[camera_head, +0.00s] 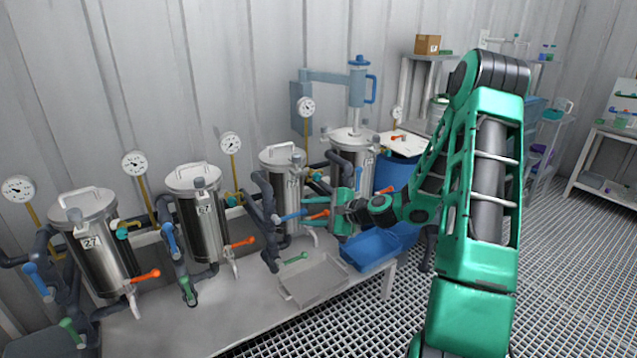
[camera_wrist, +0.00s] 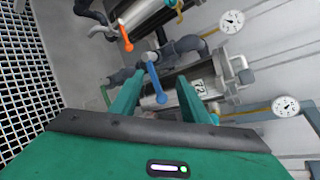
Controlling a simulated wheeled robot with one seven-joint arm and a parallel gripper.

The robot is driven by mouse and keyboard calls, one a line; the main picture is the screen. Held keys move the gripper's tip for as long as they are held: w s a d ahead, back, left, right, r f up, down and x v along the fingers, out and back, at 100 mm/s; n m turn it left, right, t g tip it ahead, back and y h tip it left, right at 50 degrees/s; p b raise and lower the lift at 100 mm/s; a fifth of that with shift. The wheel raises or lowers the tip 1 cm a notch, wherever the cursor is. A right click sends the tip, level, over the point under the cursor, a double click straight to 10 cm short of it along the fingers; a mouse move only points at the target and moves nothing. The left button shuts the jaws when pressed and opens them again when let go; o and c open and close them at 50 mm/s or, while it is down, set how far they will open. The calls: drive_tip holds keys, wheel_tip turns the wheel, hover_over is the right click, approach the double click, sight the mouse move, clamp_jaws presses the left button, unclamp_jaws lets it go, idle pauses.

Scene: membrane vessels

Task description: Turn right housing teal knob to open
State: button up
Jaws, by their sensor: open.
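Several steel filter housings stand in a row on the bench in the head view. The rightmost housing (camera_head: 352,145) is partly behind my gripper (camera_head: 320,210). My gripper is open and empty, in front of the two right-hand housings. In the wrist view, a blue lever (camera_wrist: 157,84) shows between its fingers (camera_wrist: 160,80), with a labelled housing (camera_wrist: 190,72) behind. I cannot tell whether the fingers touch anything. A small teal part (camera_wrist: 214,118) shows beside the right finger. I cannot clearly make out the right housing's teal knob in the head view; my gripper covers part of that area.
A grey tray (camera_head: 290,291) lies at the bench front, and a blue bin (camera_head: 358,254) stands to its right. Dark pipes, orange levers (camera_head: 243,241) and pressure gauges (camera_head: 230,144) crowd the housings. Grated floor lies in front; shelves stand at right.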

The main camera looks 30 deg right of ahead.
drive_tip(key=w+d+m+t+h, duration=0.2)
drive_tip(key=w+d+m+t, duration=0.1)
drive_tip(key=d+m, duration=0.2)
drive_tip(key=m+t+h, duration=0.3)
drive_tip(key=m, duration=0.5)
approach(319, 178)
drive_tip(key=w, duration=0.9)
drive_tip(key=shift+a+r, duration=0.1)
drive_tip(key=shift+a, duration=0.2)
drive_tip(key=shift+n, duration=0.3)
drive_tip(key=c, duration=1.1)
